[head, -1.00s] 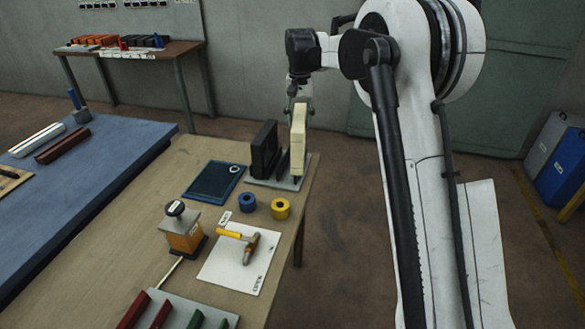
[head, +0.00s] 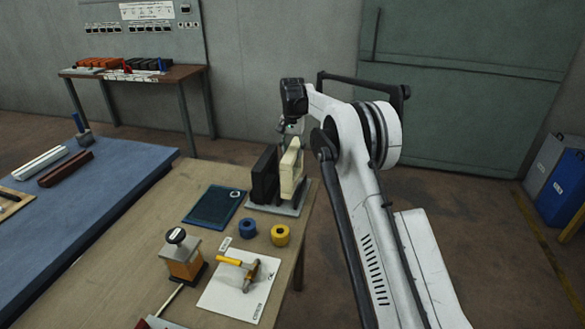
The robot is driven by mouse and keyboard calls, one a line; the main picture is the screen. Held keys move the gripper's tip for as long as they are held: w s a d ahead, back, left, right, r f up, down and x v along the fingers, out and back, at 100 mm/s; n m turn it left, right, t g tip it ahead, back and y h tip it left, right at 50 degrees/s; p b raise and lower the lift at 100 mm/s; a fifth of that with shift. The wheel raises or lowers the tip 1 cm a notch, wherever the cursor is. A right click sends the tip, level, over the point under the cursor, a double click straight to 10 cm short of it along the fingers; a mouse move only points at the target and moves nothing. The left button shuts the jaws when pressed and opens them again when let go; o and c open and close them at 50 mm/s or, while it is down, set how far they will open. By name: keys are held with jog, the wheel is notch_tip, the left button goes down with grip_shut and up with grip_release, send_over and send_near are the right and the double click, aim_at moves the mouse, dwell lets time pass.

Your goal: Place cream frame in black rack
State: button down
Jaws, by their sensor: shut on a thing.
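The cream frame (head: 290,172) stands upright at the far right corner of the wooden table, beside a black frame (head: 264,175). Both are over a grey base plate with dark upright parts, which appears to be the rack (head: 287,209). My gripper (head: 291,143) is at the top edge of the cream frame and shut on it. The fingertips are small and partly hidden. Whether the frame's lower edge rests fully in the rack cannot be told.
A dark blue tablet-like panel (head: 214,206), a blue roll (head: 247,228) and a yellow roll (head: 280,235) lie near the rack. A hammer (head: 250,275) lies on a white sheet (head: 232,299). An orange-grey device (head: 183,258) stands to its left.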

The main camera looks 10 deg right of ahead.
jog(key=shift+f, duration=2.45)
jog(key=shift+f, duration=0.2)
jog(key=c, duration=1.2)
grip_release()
jog(key=shift+c, duration=0.2)
jog(key=shift+r, duration=0.2)
